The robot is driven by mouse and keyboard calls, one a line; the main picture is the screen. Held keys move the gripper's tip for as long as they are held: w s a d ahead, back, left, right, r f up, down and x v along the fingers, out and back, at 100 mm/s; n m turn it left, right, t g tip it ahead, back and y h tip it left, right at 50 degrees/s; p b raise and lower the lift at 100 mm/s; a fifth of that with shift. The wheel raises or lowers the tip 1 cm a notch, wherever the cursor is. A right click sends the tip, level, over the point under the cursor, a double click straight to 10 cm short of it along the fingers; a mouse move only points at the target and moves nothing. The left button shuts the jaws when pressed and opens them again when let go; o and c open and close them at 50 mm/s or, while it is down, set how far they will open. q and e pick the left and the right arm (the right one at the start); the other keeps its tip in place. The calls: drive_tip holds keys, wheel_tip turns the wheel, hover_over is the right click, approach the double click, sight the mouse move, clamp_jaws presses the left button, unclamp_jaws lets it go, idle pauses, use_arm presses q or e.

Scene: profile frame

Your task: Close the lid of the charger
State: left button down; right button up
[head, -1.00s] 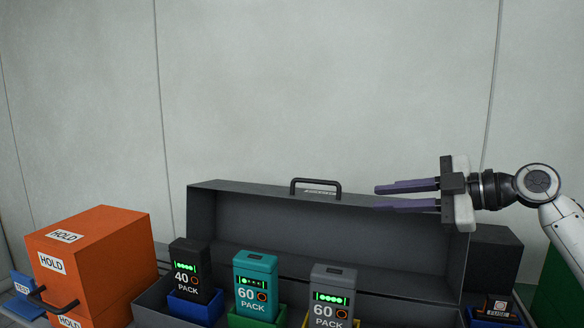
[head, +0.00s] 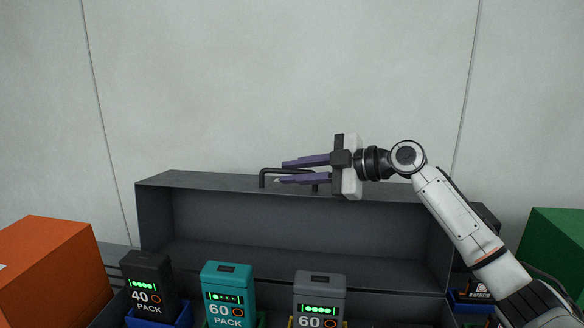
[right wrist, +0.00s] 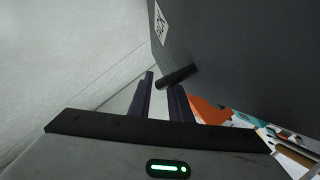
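The charger is a dark grey case whose lid (head: 310,231) stands open and upright behind the battery packs. A black handle (head: 263,179) sits on the lid's top edge. My right gripper (head: 281,172) is at the handle, its purple fingers overlapping it in the head view. The fingers are apart with nothing gripped. In the right wrist view the handle (right wrist: 177,76) shows just beyond the fingertips (right wrist: 160,84), beside the dark lid (right wrist: 240,55). I cannot tell whether it touches a finger. My left gripper is out of view.
A black 40 pack (head: 147,284), a teal 60 pack (head: 227,292) and a grey 60 pack (head: 319,294) stand upright in the charger, with green lights. An orange box (head: 50,270) is at left, a green box (head: 553,250) at right. A pale wall stands behind.

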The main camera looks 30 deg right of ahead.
drive_tip(key=shift+w+a+f, duration=0.1)
drive_tip(key=shift+w+a, duration=0.1)
drive_tip(key=shift+w, duration=0.1)
clamp_jaws()
